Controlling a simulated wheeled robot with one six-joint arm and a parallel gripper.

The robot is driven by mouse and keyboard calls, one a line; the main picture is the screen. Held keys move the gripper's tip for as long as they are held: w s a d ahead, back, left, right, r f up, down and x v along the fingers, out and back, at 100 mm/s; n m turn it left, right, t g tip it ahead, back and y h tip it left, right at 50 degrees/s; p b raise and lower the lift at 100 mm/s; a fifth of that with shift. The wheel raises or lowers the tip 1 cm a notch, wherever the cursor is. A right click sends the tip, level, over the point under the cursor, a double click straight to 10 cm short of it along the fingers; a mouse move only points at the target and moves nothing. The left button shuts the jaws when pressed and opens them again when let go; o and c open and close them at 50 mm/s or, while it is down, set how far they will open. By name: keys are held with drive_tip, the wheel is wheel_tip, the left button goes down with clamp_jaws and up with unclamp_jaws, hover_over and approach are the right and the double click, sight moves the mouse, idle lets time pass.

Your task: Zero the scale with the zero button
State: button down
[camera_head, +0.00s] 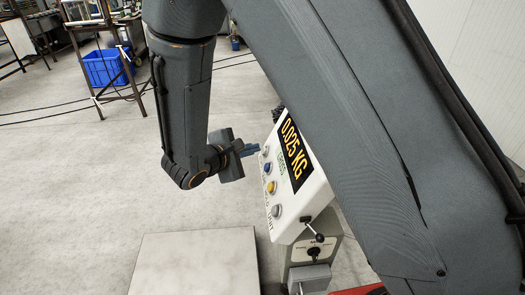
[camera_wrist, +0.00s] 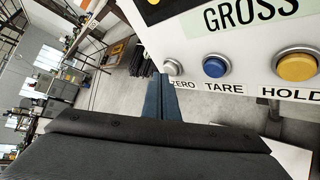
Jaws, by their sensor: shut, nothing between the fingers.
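The scale's tilted indicator panel (camera_head: 310,190) shows an amber reading that looks like 0.025 KG. The wrist view shows a GROSS label (camera_wrist: 250,14) above a row of buttons. The silver zero button (camera_wrist: 173,67) sits at the left end, above its ZERO label. It also shows in the head view (camera_head: 266,149). My gripper (camera_head: 255,149) is shut and empty, its blue fingertips close in front of the zero button. In the wrist view the fingers (camera_wrist: 157,95) point up just left of and below the button. I cannot tell whether they touch it.
The blue TARE button (camera_wrist: 214,66) and the yellow HOLD button (camera_wrist: 297,67) are right beside the zero button. The flat scale platform (camera_head: 195,262) is empty where visible. A black-knobbed lever (camera_head: 314,233) sticks out below the panel. A blue bin (camera_head: 107,67) stands far back.

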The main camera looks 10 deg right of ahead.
drive_tip(key=shift+d+f+b, duration=0.25)
drive_tip(key=shift+d+b, duration=0.05)
drive_tip(key=shift+d, duration=0.15)
idle(0.5)
idle(0.3)
drive_tip(key=shift+a+r, duration=0.45)
drive_tip(key=shift+a, duration=0.35)
drive_tip(key=a, duration=0.1)
drive_tip(key=a+r+p, duration=0.1)
drive_tip(key=a, duration=0.1)
drive_tip(key=a+r, duration=0.1)
drive_tip(key=shift+a+p, duration=0.3)
idle(0.8)
